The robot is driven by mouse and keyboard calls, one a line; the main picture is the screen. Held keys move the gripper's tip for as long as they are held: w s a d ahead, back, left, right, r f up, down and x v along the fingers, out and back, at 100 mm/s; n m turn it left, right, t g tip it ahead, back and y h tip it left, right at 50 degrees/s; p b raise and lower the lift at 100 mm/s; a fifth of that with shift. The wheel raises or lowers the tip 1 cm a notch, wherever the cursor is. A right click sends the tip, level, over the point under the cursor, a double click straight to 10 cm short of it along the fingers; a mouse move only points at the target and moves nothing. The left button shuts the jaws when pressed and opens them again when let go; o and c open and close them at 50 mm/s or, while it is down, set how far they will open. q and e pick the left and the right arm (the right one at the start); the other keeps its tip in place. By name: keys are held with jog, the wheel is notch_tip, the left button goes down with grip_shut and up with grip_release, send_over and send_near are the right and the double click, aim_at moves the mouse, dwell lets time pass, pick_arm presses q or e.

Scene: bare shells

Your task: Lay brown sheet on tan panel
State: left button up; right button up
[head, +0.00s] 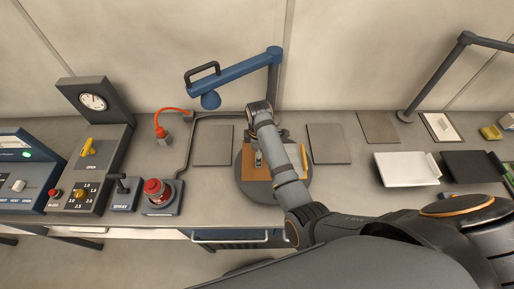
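An orange-brown square sheet or panel (256,177) lies on a dark round plate (247,194) at the middle of the bench. I cannot tell whether it is one piece or a sheet on a panel. My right arm reaches in from the right, and my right gripper (259,158) is over the left part of this square. The arm hides much of the square's middle. The fingertips are too small and covered to show whether they are open or hold anything. A flat grey-tan panel (378,127) lies at the back right. My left gripper is not in view.
Dark grey panels lie left (213,146) and right (329,144) of the round plate. A blue lamp arm (240,70) hangs above. Control boxes and a red button (157,190) stand at left. A white tray (405,169) and black tray (470,167) are at right.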

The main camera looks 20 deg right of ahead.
jog(key=shift+f, duration=0.1)
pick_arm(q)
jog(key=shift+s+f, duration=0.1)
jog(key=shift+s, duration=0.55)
pick_arm(e)
jog(key=o, duration=0.6)
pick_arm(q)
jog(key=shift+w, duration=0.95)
pick_arm(e)
jog(key=o, duration=0.4)
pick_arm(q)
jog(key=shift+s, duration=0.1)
